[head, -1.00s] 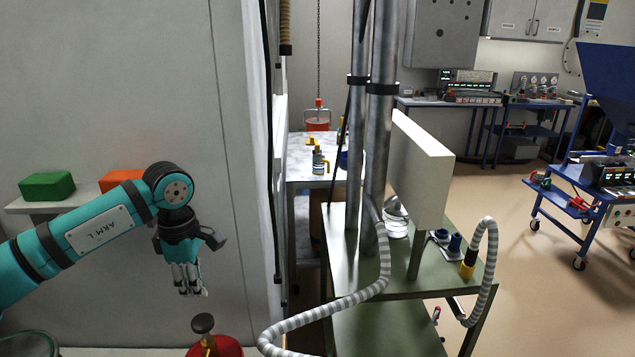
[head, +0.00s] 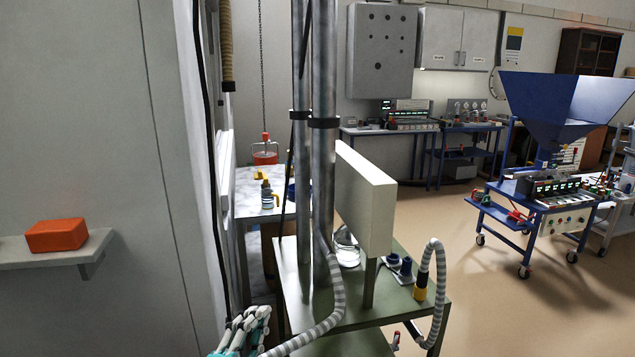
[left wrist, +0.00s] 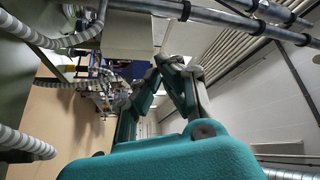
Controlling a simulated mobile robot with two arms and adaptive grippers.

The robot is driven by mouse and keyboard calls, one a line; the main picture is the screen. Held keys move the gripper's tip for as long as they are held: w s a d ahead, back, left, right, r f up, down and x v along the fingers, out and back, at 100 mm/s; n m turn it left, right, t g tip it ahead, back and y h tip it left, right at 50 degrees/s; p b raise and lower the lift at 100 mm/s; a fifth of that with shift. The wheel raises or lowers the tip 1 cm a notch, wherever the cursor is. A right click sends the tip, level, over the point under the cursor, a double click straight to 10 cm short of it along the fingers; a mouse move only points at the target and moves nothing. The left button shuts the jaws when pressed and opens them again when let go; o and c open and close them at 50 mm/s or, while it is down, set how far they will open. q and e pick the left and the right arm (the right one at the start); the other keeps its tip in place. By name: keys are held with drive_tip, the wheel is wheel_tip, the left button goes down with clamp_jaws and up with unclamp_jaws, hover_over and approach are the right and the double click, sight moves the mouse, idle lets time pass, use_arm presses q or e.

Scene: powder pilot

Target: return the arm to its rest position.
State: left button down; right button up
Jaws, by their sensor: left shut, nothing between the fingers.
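My left gripper (head: 243,330) shows at the bottom edge of the head view. Its pale fingers are shut with nothing between them. It is close to the left end of the striped grey hose (head: 333,305), and I cannot tell whether they touch. The rest of my left arm is below the head view. In the left wrist view, teal links of my own fill the lower middle. My right gripper is not in view.
A green bench (head: 384,316) with metal posts (head: 325,190) and a white panel (head: 368,205) stands right of the gripper. An orange block (head: 57,235) lies on a wall shelf (head: 20,252) at left. A blue hopper cart (head: 556,222) stands right. Open floor lies between.

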use_arm(q)
drive_tip(key=s+a+f+n+g+y, duration=0.3)
drive_tip(key=s+a+f+n, duration=0.15)
drive_tip(key=f, duration=0.35)
drive_tip(key=s+a+f+n+g+y, duration=0.4)
drive_tip(key=f+n, duration=0.2)
drive_tip(key=f, duration=0.2)
drive_tip(key=s+a+f+n+g, duration=0.15)
drive_tip(key=s+f+g, duration=0.3)
drive_tip(key=s, duration=0.45)
drive_tip(key=s+a+f+n+g, duration=0.1)
drive_tip(key=s+f+n+g, duration=0.25)
drive_tip(key=s+f, duration=0.35)
drive_tip(key=s+f+m+g+b, duration=0.1)
drive_tip(key=s+f, duration=0.1)
drive_tip(key=f, duration=1.3)
drive_tip(key=s+f+g+b, duration=0.1)
drive_tip(key=s+f, duration=0.2)
drive_tip(key=f, duration=1.1)
drive_tip(key=s+a+f+g, duration=0.1)
drive_tip(key=s+a+f, duration=0.1)
drive_tip(key=s+f, duration=1.3)
drive_tip(key=shift+s+a+f+b, duration=0.2)
drive_tip(key=shift+b, duration=0.25)
